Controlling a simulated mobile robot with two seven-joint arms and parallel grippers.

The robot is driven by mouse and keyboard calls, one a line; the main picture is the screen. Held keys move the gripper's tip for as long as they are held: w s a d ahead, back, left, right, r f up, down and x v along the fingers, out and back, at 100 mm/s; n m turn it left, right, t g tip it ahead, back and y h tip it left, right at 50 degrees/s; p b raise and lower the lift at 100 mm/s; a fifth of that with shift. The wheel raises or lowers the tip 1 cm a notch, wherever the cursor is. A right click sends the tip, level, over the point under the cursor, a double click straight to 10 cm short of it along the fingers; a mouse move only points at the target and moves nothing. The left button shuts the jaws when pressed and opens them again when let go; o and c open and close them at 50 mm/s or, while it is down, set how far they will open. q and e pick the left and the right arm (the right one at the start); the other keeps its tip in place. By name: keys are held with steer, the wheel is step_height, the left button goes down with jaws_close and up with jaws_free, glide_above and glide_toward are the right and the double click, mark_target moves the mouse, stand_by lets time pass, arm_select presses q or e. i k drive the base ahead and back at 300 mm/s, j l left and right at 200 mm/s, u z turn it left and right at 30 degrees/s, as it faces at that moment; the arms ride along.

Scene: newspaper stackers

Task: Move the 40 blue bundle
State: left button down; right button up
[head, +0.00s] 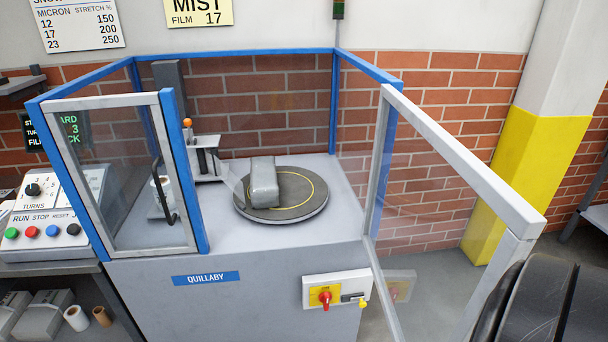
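A grey bundle (264,182) lies on the round dark turntable (300,210) inside the blue-framed machine. The turntable has a yellow ring line. A clear strip runs from the bundle's left side toward a roll on the machine's left. No blue bundle and no number 40 can be made out in this view. Neither of my grippers is in view.
A clear door (450,160) with a grey frame stands open on the right. A narrower clear panel (125,170) with a handle is at front left. A red switch (325,298) is on the front. A button console (45,215) stands left; a yellow-painted pillar (515,170) stands right.

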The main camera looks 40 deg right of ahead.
mark_target(264, 189)
steer(key=i+z, duration=0.15)
steer(key=z, duration=0.3)
steer(key=i+j+z, duration=0.15)
steer(key=z, duration=0.25)
steer(key=i+j+z, duration=0.1)
steer(key=z, duration=0.35)
steer(key=i+j+z, duration=0.1)
steer(key=j+z, duration=0.3)
steer(key=l, duration=0.1)
